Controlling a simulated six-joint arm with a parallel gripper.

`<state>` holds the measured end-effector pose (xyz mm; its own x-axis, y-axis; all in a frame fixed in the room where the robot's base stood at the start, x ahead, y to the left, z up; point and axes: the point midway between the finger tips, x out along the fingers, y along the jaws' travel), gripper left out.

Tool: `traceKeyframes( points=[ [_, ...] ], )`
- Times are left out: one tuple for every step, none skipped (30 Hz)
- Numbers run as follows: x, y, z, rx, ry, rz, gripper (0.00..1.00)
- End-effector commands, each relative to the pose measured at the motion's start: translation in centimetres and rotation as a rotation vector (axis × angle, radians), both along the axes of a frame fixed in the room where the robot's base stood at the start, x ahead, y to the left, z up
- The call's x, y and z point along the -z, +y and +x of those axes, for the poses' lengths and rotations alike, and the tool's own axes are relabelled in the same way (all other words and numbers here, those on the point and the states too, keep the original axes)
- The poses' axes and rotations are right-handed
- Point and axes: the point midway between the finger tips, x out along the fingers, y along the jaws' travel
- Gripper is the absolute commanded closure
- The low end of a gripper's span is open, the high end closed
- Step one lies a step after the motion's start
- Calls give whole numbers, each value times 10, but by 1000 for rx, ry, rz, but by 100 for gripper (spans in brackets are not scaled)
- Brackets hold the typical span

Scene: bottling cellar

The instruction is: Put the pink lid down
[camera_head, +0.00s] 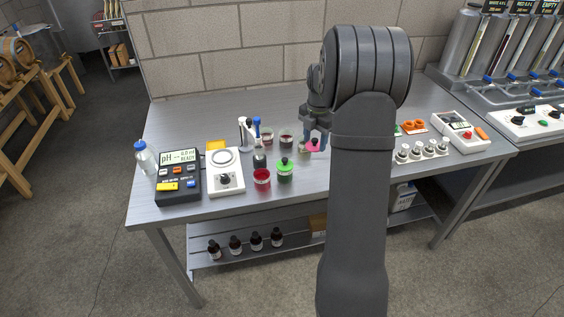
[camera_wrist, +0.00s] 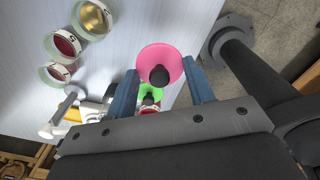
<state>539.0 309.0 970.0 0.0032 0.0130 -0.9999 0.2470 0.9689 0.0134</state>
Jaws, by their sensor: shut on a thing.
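The pink lid is a round disc with a dark knob; in the wrist view the lid (camera_wrist: 146,59) sits between the fingertips of my gripper (camera_wrist: 160,68). My gripper is shut on it. In the head view the pink lid (camera_head: 314,147) shows below my gripper (camera_head: 316,136), partly hidden by the fingers and my arm. It appears raised above the bench (camera_head: 230,212); its exact height I cannot tell. A jar with a green lid (camera_head: 284,169) stands to its left, and this green lid (camera_wrist: 151,91) also shows beyond the pink one in the wrist view.
A red open cup (camera_head: 262,177) stands left of the green-lidded jar. Several small glass cups, one with gold liquid (camera_wrist: 93,17), stand close by. A pH meter (camera_head: 178,178), a white stirrer (camera_head: 225,184) and a bottle (camera_head: 146,158) fill the left. The front bench strip is clear.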

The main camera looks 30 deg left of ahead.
Motion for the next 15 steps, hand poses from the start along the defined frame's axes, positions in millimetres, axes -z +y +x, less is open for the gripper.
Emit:
traceKeyframes(
  points=[
    [3, 0, 4, -6, 1, 0, 73],
    [5, 2, 5, -9, 1, 0, 73],
    [8, 6, 6, -13, 1, -1, 73],
    [11, 10, 5, -15, 1, -1, 73],
    [14, 15, 5, -17, 2, -1, 73],
    [19, 22, 3, -17, 2, -1, 73],
    [23, 29, 2, -17, 2, -1, 73],
    [27, 36, 1, -19, 2, -2, 73],
    [33, 46, 0, -18, 1, -1, 73],
    [37, 52, -1, -17, 2, -1, 73],
    [41, 60, -2, -18, 1, -1, 73],
    [47, 68, -3, -17, 1, -1, 73],
    [51, 75, -4, -17, 1, -2, 73],
    [54, 82, -5, -18, 1, -1, 73],
    [59, 89, -6, -16, 1, -1, 73]
  ],
)
